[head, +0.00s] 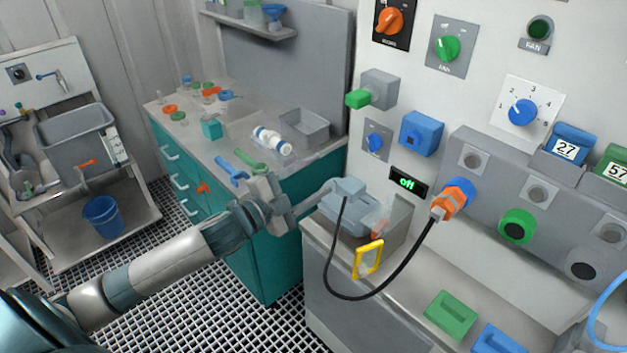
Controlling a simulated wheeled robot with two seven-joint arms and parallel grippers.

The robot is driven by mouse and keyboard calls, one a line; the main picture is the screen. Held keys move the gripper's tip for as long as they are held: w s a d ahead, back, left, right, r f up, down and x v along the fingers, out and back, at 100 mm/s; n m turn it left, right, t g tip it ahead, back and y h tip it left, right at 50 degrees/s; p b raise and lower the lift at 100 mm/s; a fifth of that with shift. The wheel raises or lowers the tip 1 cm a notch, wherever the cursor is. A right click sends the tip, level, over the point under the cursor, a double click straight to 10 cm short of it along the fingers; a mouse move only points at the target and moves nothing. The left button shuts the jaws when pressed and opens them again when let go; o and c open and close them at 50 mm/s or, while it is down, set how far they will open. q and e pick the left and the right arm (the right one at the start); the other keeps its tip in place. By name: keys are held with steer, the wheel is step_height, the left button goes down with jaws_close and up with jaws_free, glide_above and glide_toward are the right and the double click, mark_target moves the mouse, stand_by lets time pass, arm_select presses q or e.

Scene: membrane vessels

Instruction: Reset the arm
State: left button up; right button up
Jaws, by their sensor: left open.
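My left arm reaches in from the lower left over the grated floor. Its gripper (284,208) is open, in front of the teal cabinet's right end. A light grey bent piece (349,187) shows just right of the gripper, over a blue-grey box (345,215); I cannot tell whether it touches the gripper. A black cable (334,290) appears to hang from near it and loops to an orange plug (443,206) at the wall panel. My right gripper is not in view.
The teal cabinet (262,250) bears a white bottle (272,140), a grey bin (298,127) and small coloured items. A yellow-framed piece (368,258) stands at the grey bench's edge. The bench also bears a green block (450,315). A blue bucket (103,216) stands at left.

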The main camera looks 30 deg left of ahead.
arm_select(q)
steer(key=shift+f, duration=0.1)
stand_by(0.5)
steer(key=s+d+f+n+g+y, duration=0.1)
steer(key=s+f+n+g+y, duration=0.4)
steer(key=f, duration=0.6)
steer(key=s+d+f+n+g, duration=0.25)
steer(key=s+f, duration=0.25)
steer(key=s, duration=0.5)
steer(key=s+d+f+n+g+y, duration=0.1)
steer(key=s+f+n+g, duration=0.4)
steer(key=s, duration=0.6)
steer(key=s+d+f+n+g, duration=0.1)
steer(key=s+d+f+n, duration=0.1)
steer(key=s+f, duration=0.6)
step_height(320, 180, down, 24)
steer(key=s+g, duration=0.1)
steer(key=s, duration=0.1)
steer(key=s+a+f+m+g, duration=0.1)
steer(key=s+a+f, duration=0.2)
steer(key=s+f, duration=1.5)
steer(key=shift+s+a+f, duration=0.2)
steer(key=shift+s+f, duration=0.2)
steer(key=shift+f, duration=0.55)
